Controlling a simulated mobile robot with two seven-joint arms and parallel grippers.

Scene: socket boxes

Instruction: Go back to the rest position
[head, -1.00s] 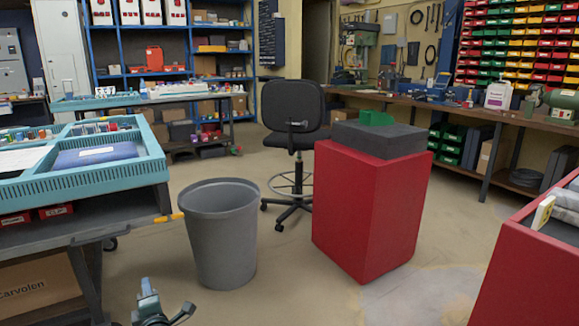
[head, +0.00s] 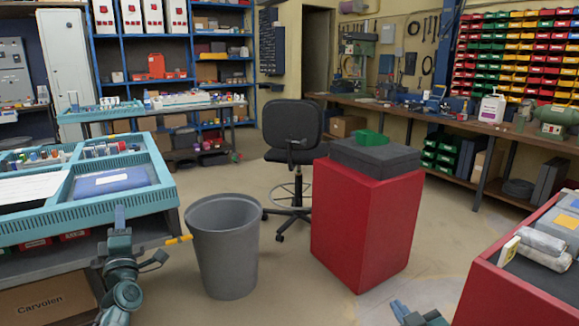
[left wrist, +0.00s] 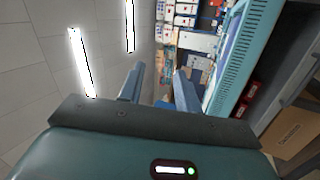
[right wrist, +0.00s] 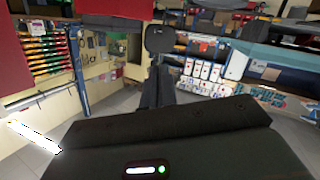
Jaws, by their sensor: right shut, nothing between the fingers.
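My left gripper (head: 119,213) is raised at the lower left of the head view, in front of the blue tray's near right corner. Its two fingers stand apart with nothing between them in the left wrist view (left wrist: 158,88). My right gripper (head: 399,309) shows only in part at the bottom edge of the head view, in front of the red cabinet. In the right wrist view its fingers (right wrist: 157,85) are together and hold nothing.
The blue tray (head: 95,218) lies on a workbench at left, close to my left gripper. A grey bin (head: 225,250) and the red cabinet (head: 362,230) stand ahead. Another red cabinet (head: 510,298) is at lower right. Open floor lies between the two cabinets.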

